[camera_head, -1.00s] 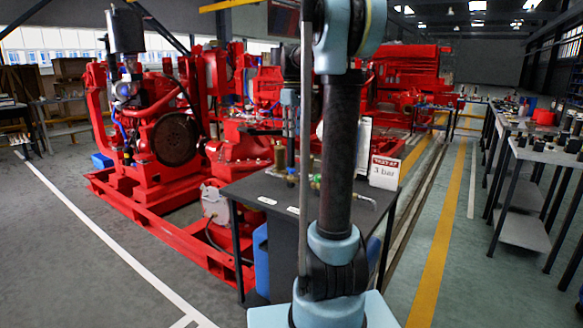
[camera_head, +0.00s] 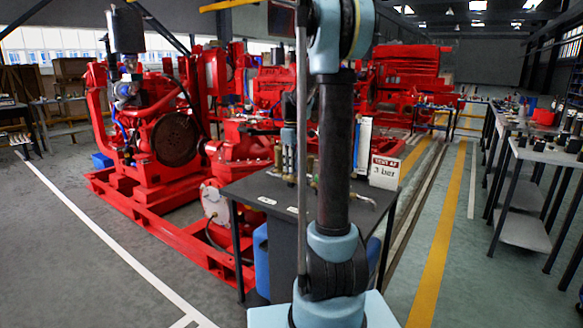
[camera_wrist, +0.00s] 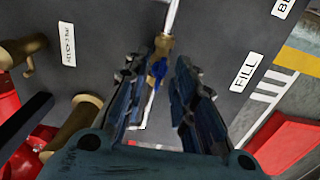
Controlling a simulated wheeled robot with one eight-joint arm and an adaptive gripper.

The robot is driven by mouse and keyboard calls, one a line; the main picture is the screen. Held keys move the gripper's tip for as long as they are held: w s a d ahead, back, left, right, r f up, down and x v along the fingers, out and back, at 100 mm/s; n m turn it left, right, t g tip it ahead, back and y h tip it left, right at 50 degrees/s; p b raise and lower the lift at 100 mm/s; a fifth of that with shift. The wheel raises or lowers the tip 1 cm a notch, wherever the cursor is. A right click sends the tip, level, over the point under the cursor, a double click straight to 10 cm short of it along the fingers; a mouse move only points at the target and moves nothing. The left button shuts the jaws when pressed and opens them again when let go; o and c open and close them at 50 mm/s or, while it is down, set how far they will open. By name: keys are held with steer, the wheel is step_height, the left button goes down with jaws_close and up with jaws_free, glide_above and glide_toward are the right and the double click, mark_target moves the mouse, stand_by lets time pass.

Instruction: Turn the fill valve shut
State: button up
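The fill valve (camera_wrist: 161,46) shows in the wrist view as a brass body with a blue lever (camera_wrist: 157,72), on a thin pale pipe above the dark bench top. A white FILL label (camera_wrist: 246,72) lies to its right. My gripper (camera_wrist: 156,66) is open, its two dark fingers on either side of the blue lever in the picture. I cannot tell whether either finger touches the lever. In the head view the gripper is over the dark bench (camera_head: 262,190), partly hidden by my arm, and the valve cannot be made out there.
In the wrist view, brass fittings (camera_wrist: 72,130) stand close at the left, near another white label (camera_wrist: 67,44). In the head view, a "TEST AT 3 bar" sign (camera_head: 384,172) stands on the bench. The red pumpset (camera_head: 150,140) is behind left; a side table (camera_head: 545,152) is right.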

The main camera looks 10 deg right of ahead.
steer(key=shift+f, duration=0.15)
steer(key=shift+c, duration=0.4)
jaws_close()
